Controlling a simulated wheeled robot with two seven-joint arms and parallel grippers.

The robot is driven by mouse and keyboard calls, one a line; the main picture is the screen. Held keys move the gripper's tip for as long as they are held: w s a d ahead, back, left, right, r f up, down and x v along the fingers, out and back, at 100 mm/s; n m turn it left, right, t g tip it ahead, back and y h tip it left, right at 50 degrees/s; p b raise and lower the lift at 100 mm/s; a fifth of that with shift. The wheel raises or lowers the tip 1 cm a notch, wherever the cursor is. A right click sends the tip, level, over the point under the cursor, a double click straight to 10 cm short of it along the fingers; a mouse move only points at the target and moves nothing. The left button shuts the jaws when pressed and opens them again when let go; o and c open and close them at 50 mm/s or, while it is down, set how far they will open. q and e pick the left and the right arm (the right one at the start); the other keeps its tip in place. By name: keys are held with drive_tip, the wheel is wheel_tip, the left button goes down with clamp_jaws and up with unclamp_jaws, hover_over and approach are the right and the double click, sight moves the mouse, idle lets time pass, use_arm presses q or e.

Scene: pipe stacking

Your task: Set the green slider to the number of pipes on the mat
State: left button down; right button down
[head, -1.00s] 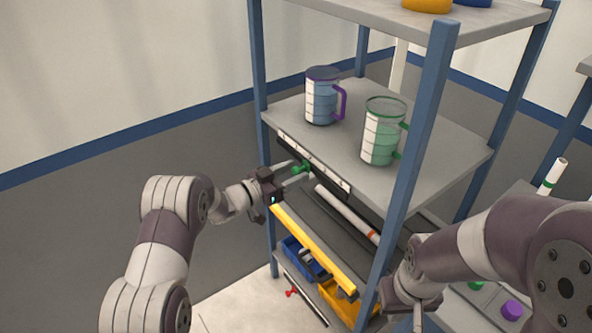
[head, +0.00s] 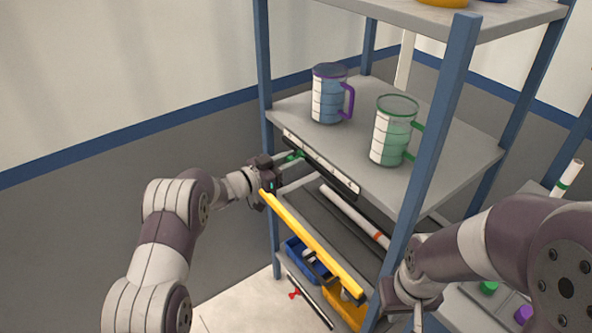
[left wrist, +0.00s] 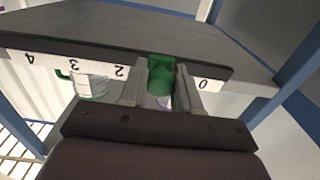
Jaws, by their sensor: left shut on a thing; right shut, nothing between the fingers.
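The green slider (head: 292,156) sits on a numbered strip (head: 330,172) along the front edge of the middle shelf. My left gripper (head: 296,172) is shut on it. In the left wrist view the green slider (left wrist: 160,78) is between the fingers, between the upside-down marks 2 and 0. The mark behind it is hidden. A white pipe with an orange band (head: 345,212) lies on a dark surface below that shelf; I cannot tell whether this is the mat, and part is hidden. My right gripper (head: 418,318) is shut and empty at the bottom right, partly cut off.
A purple-handled mug (head: 328,98) and a green-handled mug (head: 391,135) stand on the middle shelf. A yellow bar (head: 310,243) runs below. Blue (head: 305,258) and yellow (head: 345,302) bins sit low. A green-banded white pipe (head: 567,178) stands at right. Blue posts (head: 430,150) frame the rack.

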use_arm(q)
drive_tip(key=shift+w+a+f, duration=0.2)
drive_tip(key=shift+w+a, duration=0.2)
drive_tip(key=shift+w, duration=0.1)
drive_tip(key=shift+s+d+r, duration=0.2)
drive_tip(key=shift+s, duration=0.05)
drive_tip(key=c, duration=1.2)
unclamp_jaws()
drive_tip(key=o, duration=0.3)
drive_tip(key=shift+w+a+f, duration=0.1)
drive_tip(key=shift+w, duration=0.05)
drive_tip(key=shift+o, duration=0.2)
use_arm(e)
drive_tip(key=shift+w+a+f, duration=0.15)
drive_tip(key=shift+w, duration=0.05)
use_arm(q)
drive_tip(key=v, duration=1.2)
drive_tip(key=shift+s+a, duration=0.25)
use_arm(e)
drive_tip(key=shift+f, duration=0.2)
